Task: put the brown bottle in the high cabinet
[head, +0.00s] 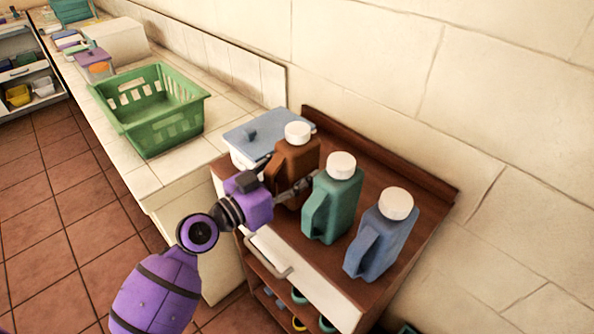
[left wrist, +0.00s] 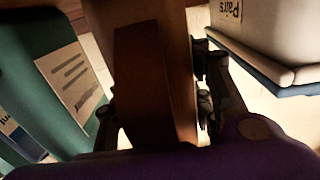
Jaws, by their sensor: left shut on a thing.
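The brown bottle (head: 297,158) with a white cap stands upright on the top of a brown wooden cabinet (head: 405,165). My left gripper (head: 288,192) reaches it from the front left and is shut on it. In the left wrist view the fingers of the left gripper (left wrist: 160,112) lie on both sides of the handle of the brown bottle (left wrist: 150,70). The bottle's base is partly hidden behind the gripper. I cannot tell whether any high cabinet is in view. My right gripper is not in view.
A teal bottle (head: 333,198) and a blue bottle (head: 381,235) stand to the right. A lidded box (head: 262,133) stands close on the left. A green basket (head: 150,108) sits on the tiled counter. The cabinet has a white drawer front (head: 305,280) with a handle.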

